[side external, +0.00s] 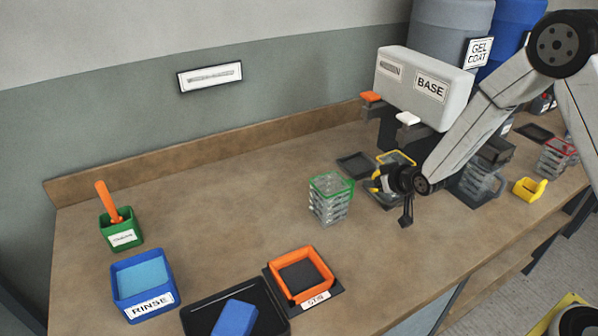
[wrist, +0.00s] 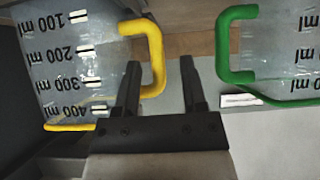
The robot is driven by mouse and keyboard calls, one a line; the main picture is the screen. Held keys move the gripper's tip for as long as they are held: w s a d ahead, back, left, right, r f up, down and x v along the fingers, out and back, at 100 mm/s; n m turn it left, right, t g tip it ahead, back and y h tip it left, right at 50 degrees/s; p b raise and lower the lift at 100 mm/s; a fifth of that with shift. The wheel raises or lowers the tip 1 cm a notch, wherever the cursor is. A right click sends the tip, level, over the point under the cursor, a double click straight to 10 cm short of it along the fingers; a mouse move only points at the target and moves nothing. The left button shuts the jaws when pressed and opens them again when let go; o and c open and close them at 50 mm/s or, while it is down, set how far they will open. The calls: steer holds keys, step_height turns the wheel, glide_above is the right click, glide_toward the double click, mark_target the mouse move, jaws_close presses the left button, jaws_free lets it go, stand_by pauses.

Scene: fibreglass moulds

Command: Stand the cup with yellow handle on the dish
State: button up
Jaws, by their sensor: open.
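The cup with yellow handle (side external: 397,158) is a clear measuring cup with a yellow rim, partly hidden behind my gripper in the side view. In the wrist view the cup (wrist: 70,60) fills the left side, with its yellow handle (wrist: 157,60) between my fingers. My gripper (side external: 380,181) is open at the handle; its two dark fingers also show in the wrist view (wrist: 160,75). I cannot tell whether they touch the handle. An orange square dish (side external: 278,282) with a dark inside sits on a dark labelled plate at the front and looks empty.
A green-rimmed clear cup (side external: 331,200) stands close left of my gripper; its green handle (wrist: 222,45) is near my right finger. A red-rimmed cup (side external: 557,158) is far right. A blue RINSE tub (side external: 143,303) and black tray (side external: 200,318) stand left of the dish.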

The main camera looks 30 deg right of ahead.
steer(key=shift+r, duration=0.2)
steer(key=v, duration=1.2)
stand_by(0.9)
steer(key=s+a+g, duration=0.2)
steer(key=s+g, duration=0.6)
steer(key=s, duration=0.5)
steer(key=shift+s+a, duration=0.35)
steer(key=shift+s, duration=0.05)
